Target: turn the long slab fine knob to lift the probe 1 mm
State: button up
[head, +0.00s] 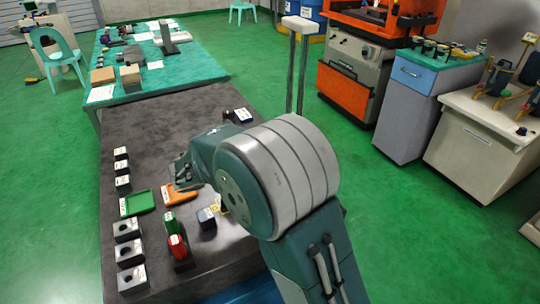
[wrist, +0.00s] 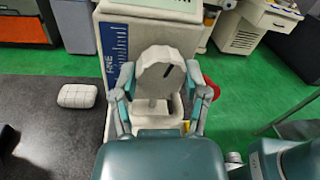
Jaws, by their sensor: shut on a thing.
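In the wrist view, a pale knob (wrist: 161,78) with a rounded top and a short dark line on its face stands upright on a light stem. My gripper (wrist: 160,70) has one finger on each side of it and is shut on it. Behind it stands a pale housing (wrist: 150,35) with a blue scale strip (wrist: 114,45) bearing white marks and lettering. In the head view, part of my gripper (head: 183,168) shows over the dark table, and my arm hides the knob. I cannot make out the probe.
The dark table (head: 150,100) holds a green tray (head: 137,203), an orange tray (head: 178,195) and several small blocks along its left and front. A white padded block (wrist: 77,96) lies left of the housing. A red part (wrist: 209,95) shows at right. Green floor lies right.

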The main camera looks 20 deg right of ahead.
jog(key=m, duration=0.4)
jog(key=m+y, duration=0.1)
jog(key=m, duration=0.3)
jog(key=m+t, duration=0.1)
jog(key=m, duration=0.3)
jog(key=shift+d+m+t, duration=0.1)
jog(key=shift+m+t, duration=0.2)
jog(key=shift+m, duration=1.5)
jog(key=shift+f+y, duration=0.1)
jog(key=shift+y, duration=0.2)
jog(key=o, duration=1.1)
